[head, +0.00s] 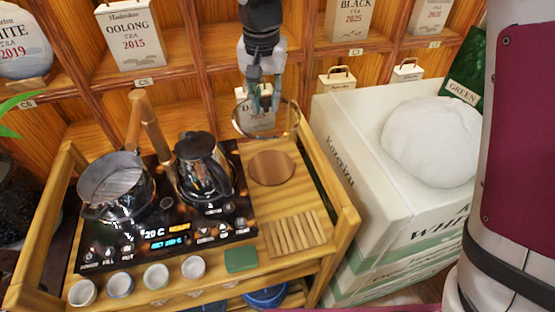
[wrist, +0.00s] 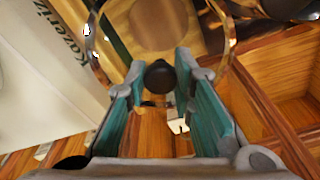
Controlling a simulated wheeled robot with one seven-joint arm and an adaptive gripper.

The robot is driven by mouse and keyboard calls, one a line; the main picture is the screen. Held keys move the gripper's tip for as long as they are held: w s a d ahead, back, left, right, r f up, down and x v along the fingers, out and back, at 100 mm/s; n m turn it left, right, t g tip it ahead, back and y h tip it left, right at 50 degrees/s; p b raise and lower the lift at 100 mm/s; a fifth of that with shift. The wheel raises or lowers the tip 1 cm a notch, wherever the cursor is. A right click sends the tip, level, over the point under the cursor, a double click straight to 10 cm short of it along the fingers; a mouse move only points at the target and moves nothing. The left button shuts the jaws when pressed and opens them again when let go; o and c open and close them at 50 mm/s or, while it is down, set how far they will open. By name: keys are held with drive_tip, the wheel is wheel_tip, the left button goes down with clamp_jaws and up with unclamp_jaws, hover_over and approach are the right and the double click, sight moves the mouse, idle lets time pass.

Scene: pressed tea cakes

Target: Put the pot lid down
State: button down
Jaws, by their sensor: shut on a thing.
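The pot lid (head: 290,128) is clear glass with a thin metallic rim. In the head view it hangs in the air above the back right of the wooden tea stand. My gripper (head: 264,104) is above it, its fingers shut on the lid's knob. In the wrist view the dark round knob (wrist: 160,77) sits between the two teal finger pads, and the rim curves around them. A round wooden coaster (head: 271,168) lies below and in front of the lid, bare. The glass pot (head: 118,188) stands lidless at the left of the black hob.
A dark kettle (head: 204,172) stands on the hob (head: 165,238), left of the coaster. A slatted wooden mat (head: 294,234) and a green block (head: 241,260) lie in front. Several small cups line the front edge. White boxes (head: 350,130) rise at right; shelves stand behind.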

sight(269, 102)
drive_tip(key=shift+w+d+f+b, duration=0.2)
drive_tip(key=shift+w+f+b, duration=0.3)
drive_tip(key=shift+w+f, duration=0.35)
drive_tip(key=shift+w+d+f, duration=0.1)
drive_tip(key=shift+w+f, duration=0.1)
wheel_tip(269, 102, down, 18)
drive_tip(key=shift+r, duration=0.2)
drive_tip(key=shift+f+b, duration=0.15)
drive_tip(key=shift+b, duration=0.15)
drive_tip(key=c, duration=1.4)
unclamp_jaws()
drive_tip(key=shift+o, duration=0.2)
wheel_tip(269, 102, up, 12)
drive_tip(key=s, duration=0.1)
drive_tip(key=shift+s, duration=0.15)
